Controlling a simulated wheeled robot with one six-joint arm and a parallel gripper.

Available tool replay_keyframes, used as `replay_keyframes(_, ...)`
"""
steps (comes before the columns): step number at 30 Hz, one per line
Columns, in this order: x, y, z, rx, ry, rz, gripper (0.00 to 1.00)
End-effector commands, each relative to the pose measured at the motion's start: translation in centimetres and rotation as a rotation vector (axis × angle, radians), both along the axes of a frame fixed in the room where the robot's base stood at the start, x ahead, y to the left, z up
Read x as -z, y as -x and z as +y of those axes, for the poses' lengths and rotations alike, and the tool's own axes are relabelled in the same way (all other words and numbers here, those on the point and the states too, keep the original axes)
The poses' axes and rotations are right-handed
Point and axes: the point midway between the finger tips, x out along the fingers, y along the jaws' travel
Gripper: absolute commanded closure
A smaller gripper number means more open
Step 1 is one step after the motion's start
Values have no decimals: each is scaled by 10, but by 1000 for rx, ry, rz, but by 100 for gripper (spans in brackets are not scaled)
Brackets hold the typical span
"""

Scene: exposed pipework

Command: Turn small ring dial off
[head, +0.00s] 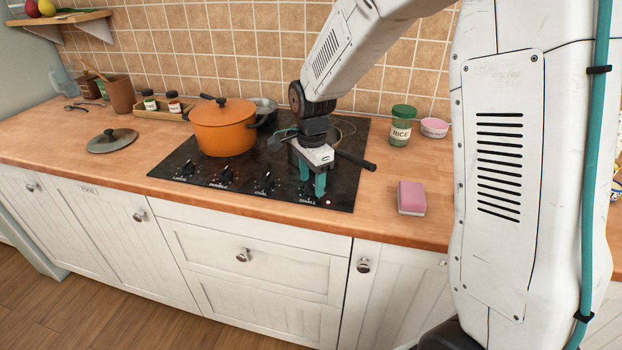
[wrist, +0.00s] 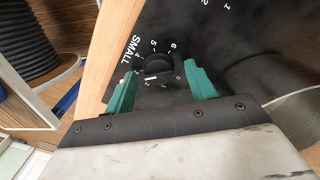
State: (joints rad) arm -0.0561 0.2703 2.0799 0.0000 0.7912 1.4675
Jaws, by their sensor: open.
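The small ring dial (wrist: 158,66) is a round black knob on the black hob. White numbers surround it and the word SMALL is printed beside it in the wrist view. A white mark shows near its lower edge, but I cannot tell exactly which number it points to. My gripper (wrist: 163,72) is open, with one teal finger on each side of the dial and visible gaps between. In the head view my gripper (head: 312,184) points down over the front right of the hob (head: 250,189). The fingers partly hide the dial there.
A small red light (head: 328,202) glows at the hob's front right corner. An orange pot (head: 223,130) stands at the left of the hob. A pan with a dark handle (head: 356,160) sits behind my gripper. A pink sponge (head: 411,197) lies to the right on the counter.

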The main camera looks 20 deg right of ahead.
Motion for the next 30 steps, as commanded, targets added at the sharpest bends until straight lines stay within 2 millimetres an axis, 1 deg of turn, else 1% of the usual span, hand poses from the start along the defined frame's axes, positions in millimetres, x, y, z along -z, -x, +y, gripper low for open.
replay_keyframes(7, 1, 0, 0, 0, 0, 0, 45)
replay_keyframes(8, 1, 0, 0, 0, 0, 0, 53)
replay_keyframes(9, 1, 0, 0, 0, 0, 0, 64)
replay_keyframes(12, 1, 0, 0, 0, 0, 0, 89)
replay_keyframes(14, 1, 0, 0, 0, 0, -1, 89)
replay_keyframes(15, 1, 0, 3, -1, 0, -1, 89)
replay_keyframes(22, 0, -1, 2, -27, 0, -3, 89)
replay_keyframes(26, 0, -1, 1, -79, -1, -4, 89)
replay_keyframes(30, 0, -1, 1, -169, -1, -5, 89)
